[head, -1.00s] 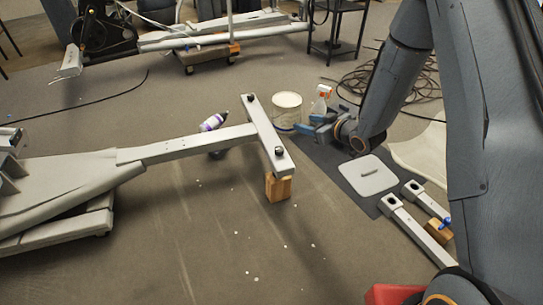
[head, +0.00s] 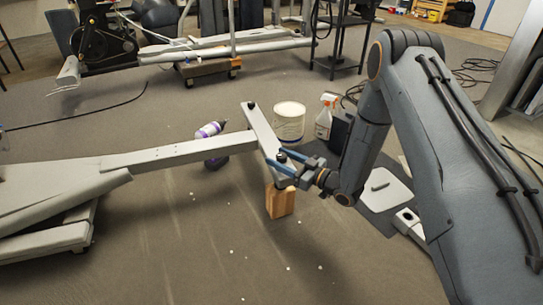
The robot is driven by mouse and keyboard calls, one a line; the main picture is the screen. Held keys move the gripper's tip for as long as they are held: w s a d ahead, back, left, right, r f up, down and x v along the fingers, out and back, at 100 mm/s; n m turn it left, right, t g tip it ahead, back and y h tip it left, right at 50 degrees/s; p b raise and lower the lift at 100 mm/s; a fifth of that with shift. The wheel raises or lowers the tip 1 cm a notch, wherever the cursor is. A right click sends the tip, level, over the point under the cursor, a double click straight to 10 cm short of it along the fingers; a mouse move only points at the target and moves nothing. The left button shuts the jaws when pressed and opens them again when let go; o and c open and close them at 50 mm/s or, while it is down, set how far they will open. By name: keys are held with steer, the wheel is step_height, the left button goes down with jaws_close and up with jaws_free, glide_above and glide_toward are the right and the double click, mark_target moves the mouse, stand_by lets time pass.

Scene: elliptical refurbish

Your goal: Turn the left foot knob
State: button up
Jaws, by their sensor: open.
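A pale grey crossbar (head: 262,126) ends the long beam of the elliptical frame (head: 180,155). A dark foot knob (head: 251,105) stands on its far end. A second dark foot knob (head: 281,157) is at its near end, close to a wooden block (head: 281,201) under the bar. My gripper (head: 275,160) is open, its two blue fingers reaching left over the near end, around or just beside the near knob. I cannot tell whether they touch it. The fingers partly hide the near knob and bar end.
A white bucket (head: 289,122) and an orange-white spray bottle (head: 325,116) stand behind the crossbar. A purple-white bottle (head: 210,130) is beside the beam. A dark mat with a pale plate (head: 388,188) lies to the right. The floor in front is mostly clear.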

mark_target(277, 155)
steer(key=b+x, duration=0.1)
steer(key=x, duration=0.2)
steer(key=shift+w, duration=0.3)
steer(key=shift+w+a+r, duration=0.15)
steer(key=shift+a+r, duration=0.05)
steer(key=shift+a, duration=0.15)
steer(key=shift+c, duration=0.5)
steer(key=c, duration=1)
